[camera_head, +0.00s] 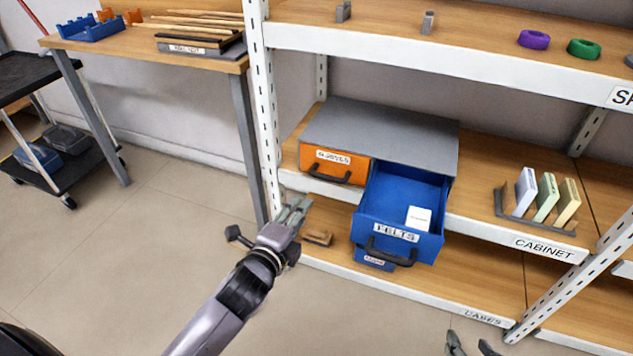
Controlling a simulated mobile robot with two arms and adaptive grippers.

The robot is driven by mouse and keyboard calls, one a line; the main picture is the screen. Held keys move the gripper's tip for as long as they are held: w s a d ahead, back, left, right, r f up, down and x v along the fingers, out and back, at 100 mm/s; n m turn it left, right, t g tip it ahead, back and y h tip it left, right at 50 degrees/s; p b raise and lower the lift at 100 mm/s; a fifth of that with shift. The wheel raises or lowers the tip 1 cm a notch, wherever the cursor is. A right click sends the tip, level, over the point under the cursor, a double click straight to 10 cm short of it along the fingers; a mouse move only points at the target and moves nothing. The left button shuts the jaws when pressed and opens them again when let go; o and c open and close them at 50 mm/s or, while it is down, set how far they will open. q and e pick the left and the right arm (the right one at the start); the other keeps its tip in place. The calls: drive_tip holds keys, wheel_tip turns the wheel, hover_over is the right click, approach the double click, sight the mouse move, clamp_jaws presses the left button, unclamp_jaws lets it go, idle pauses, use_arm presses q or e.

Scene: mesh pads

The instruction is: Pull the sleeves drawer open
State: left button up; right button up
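The sleeves drawer (318,158) is the orange front at the upper left of a grey-topped cabinet (385,130). It is shut, with a white label and a dark bar handle (330,174). My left gripper (298,205) is below and left of that handle, apart from it, in front of the shelf post. Its fingers look close together and hold nothing that I can see; their gap is unclear. My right gripper (471,345) shows only its fingertips at the bottom edge, spread apart and empty.
The blue belts drawer (436,240) stands pulled out to the right, with a white box (418,218) inside. A white shelf post (264,120) rises left of the cabinet. A small brown block (318,237) lies on the lower shelf.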

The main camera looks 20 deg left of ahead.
use_arm(q)
drive_tip(key=b, duration=0.2)
approach(325, 179)
drive_tip(key=x, duration=0.2)
drive_tip(key=b+x, duration=0.2)
drive_tip(key=x, duration=0.5)
drive_tip(key=shift+w+f+b, duration=0.1)
drive_tip(key=shift+w+b, duration=0.25)
drive_tip(key=shift+w, duration=0.55)
use_arm(e)
drive_tip(key=w+a+r+t+y, duration=0.2)
drive_tip(key=r+t, duration=0.4)
drive_tip(key=r, duration=0.4)
drive_tip(key=w+a+r+t+y, duration=0.2)
drive_tip(key=r+t, duration=0.5)
drive_tip(key=r, duration=0.4)
drive_tip(key=shift+n, duration=0.3)
use_arm(q)
drive_tip(key=shift+c, duration=0.4)
clamp_jaws()
use_arm(e)
drive_tip(key=shift+f, duration=0.1)
